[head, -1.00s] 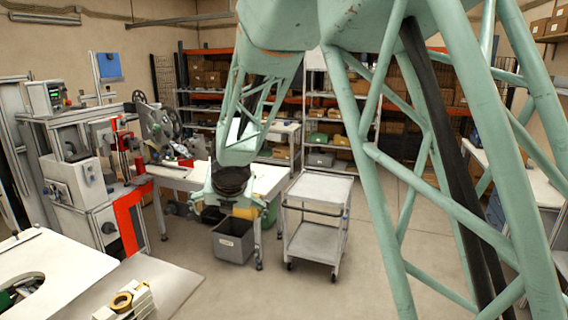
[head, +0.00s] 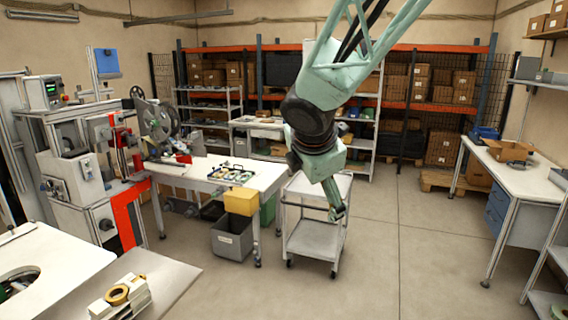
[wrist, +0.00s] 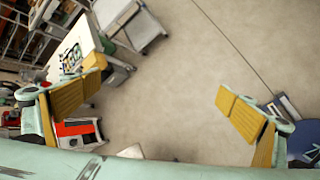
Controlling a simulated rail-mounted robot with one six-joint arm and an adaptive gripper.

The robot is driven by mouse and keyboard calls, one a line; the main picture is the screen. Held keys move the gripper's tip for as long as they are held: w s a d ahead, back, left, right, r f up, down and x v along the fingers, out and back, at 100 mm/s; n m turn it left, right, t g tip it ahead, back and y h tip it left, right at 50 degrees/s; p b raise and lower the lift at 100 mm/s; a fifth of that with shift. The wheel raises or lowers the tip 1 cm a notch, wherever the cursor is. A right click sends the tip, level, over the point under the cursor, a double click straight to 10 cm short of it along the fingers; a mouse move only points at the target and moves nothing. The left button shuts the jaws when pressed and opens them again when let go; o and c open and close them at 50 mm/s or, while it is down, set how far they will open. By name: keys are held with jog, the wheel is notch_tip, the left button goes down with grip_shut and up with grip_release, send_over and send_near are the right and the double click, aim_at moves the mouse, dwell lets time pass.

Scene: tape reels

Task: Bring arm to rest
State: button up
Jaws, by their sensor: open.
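My gripper (head: 337,212) hangs at the end of my arm in the head view, in front of the white cart and pointing down. In the wrist view its two yellow-padded fingers stand wide apart, and the gripper (wrist: 162,106) is open with only bare floor seen between them. Nothing is held. My green arm comes down from the top of the head view, right of the middle.
The white two-shelf cart (head: 312,238) stands behind my gripper. Left of it are the worktable (head: 196,178), a yellow bin (head: 240,201) and a grey bin (head: 232,240). A tape roll (head: 118,295) lies at front left. The floor (head: 410,240) at right is clear.

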jog(key=s+d+m+g+h+b, duration=0.1)
jog(key=s+d+m+b, duration=0.1)
jog(key=s+d+m, duration=0.7)
jog(key=s+d+m+g+b, duration=0.1)
jog(key=s+d+m, duration=0.3)
jog(key=s, duration=0.8)
jog(key=s+f+m+g+y+b, duration=0.1)
jog(key=s+m, duration=0.4)
jog(key=s, duration=0.7)
jog(key=s+f+m+y+b, duration=0.1)
jog(key=s+f+m+b, duration=0.2)
jog(key=s, duration=0.9)
notch_tip(320, 180, down, 2)
jog(key=shift+s+m+g, duration=0.3)
jog(key=shift+m+g, duration=0.1)
jog(key=shift+m, duration=0.6)
